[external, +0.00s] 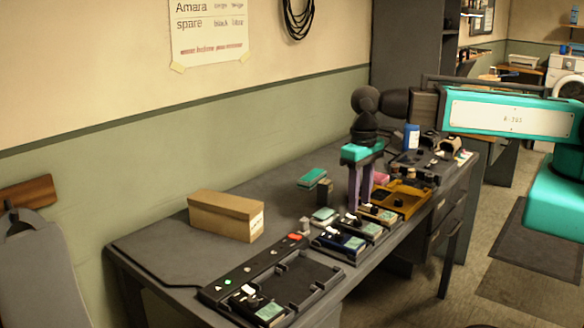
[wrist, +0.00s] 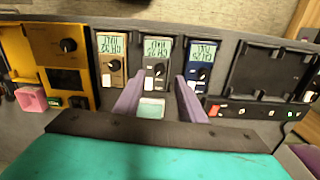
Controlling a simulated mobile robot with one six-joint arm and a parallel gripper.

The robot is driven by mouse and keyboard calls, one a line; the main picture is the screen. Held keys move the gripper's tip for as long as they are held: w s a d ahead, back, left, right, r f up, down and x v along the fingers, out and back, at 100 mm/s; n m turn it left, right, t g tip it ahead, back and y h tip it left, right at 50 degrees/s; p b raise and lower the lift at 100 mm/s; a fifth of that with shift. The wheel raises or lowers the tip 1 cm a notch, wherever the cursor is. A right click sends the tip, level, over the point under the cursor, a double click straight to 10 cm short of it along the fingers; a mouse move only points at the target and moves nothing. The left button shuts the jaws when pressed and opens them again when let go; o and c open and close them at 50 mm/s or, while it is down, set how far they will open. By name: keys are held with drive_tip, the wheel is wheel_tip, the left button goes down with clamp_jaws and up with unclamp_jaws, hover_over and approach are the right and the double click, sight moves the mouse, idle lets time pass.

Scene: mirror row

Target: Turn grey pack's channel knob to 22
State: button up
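The grey pack (wrist: 145,66) stands in the middle of three small packs in the wrist view, with a lit display (wrist: 157,49) whose digits I cannot read surely. Its black channel knob (wrist: 159,69) sits below the display, beside a white part. A tan pack (wrist: 112,76) is to its left and a blue pack (wrist: 200,72) to its right. My gripper (wrist: 157,84) is open and empty, its purple fingers on either side of the grey pack's lower end. In the external view my gripper (external: 360,207) points down over the row, partly hiding the packs; contact is unclear.
A yellow tray (wrist: 18,50) lies left of the packs, with a pink block (wrist: 32,98) near it. An empty black cradle (wrist: 265,72) and a strip with a red switch (wrist: 213,110) are to the right. A mint-topped item (wrist: 152,108) lies between my fingers' view. A cardboard box (external: 226,215) stands behind.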

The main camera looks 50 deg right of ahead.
sight(358, 221)
drive_tip(key=shift+f+b, duration=1.55)
drive_tip(key=shift+f, duration=0.95)
clamp_jaws()
